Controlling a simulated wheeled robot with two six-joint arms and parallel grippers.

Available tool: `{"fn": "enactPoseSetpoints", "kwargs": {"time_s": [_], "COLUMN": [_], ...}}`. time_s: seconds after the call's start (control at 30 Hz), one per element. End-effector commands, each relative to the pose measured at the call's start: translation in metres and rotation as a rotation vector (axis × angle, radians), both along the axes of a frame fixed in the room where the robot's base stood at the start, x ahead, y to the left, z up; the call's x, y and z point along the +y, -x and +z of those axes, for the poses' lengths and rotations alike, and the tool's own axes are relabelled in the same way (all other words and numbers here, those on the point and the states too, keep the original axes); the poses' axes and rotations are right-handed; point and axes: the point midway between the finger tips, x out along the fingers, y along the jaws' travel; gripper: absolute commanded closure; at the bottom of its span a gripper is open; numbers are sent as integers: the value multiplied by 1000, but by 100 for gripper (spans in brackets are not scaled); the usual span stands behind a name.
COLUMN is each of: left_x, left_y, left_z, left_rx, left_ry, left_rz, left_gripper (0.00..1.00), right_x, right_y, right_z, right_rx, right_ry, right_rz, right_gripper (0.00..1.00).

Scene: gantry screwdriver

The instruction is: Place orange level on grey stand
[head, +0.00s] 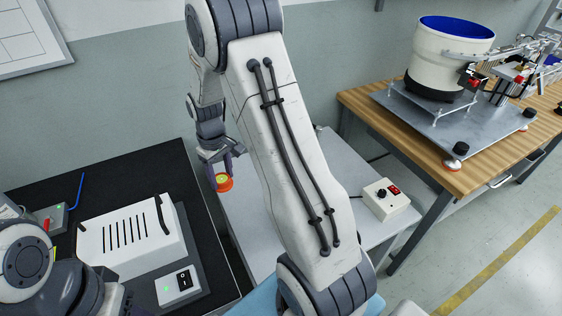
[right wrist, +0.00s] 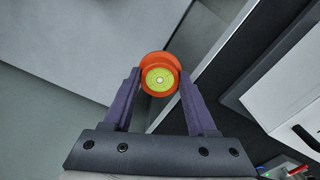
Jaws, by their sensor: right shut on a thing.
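The orange level (head: 224,184) is a small round orange piece with a yellow-green bubble face. My right gripper (head: 221,176) is shut on it and holds it in the air, near the gap between the black-topped bench and a light grey stand (head: 345,180). In the right wrist view the level (right wrist: 160,80) sits between the two fingertips of the right gripper (right wrist: 159,84), its bubble face towards the camera. My right arm hides part of the grey stand in the head view. My left arm shows at the lower left, but its gripper is not visible.
A white slotted box (head: 130,238) and a switch box (head: 178,286) sit on the black bench (head: 150,165). A control box (head: 384,200) with a knob and red switch stands on the grey stand. A wooden table (head: 470,185) at right carries a bowl feeder (head: 440,65).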

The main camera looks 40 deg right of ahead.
Motion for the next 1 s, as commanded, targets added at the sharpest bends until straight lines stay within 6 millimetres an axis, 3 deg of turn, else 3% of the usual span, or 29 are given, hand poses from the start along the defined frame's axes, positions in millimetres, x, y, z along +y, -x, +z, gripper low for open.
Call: {"fn": "enactPoseSetpoints", "kwargs": {"time_s": [0.03,0.1,0.3,0.4,0.5,0.67,1.0], "left_x": [0,0,0,0,0,0,0], "left_y": [0,0,0,0,0,0,0], "left_z": [-11,-19,-35,-39,-41,-43,-46], "left_rx": [0,0,0,0,0,0,0], "left_ry": [0,0,0,0,0,0,0], "left_rz": [0,0,0,0,0,0,0], "left_gripper": [50,50,50,50,50,50,50], "right_x": [-30,-69,-170,-203,-220,-214,-154], "right_y": [-13,-27,-41,-39,-38,-48,-97], "right_z": [-13,-21,-38,-42,-44,-55,-100], "right_rx": [-1,-2,0,0,1,3,3], "right_ry": [1,1,0,0,1,-1,-1], "right_rz": [34,113,322,394,439,469,469], "right_gripper": [100,100,100,100,100,100,100]}}
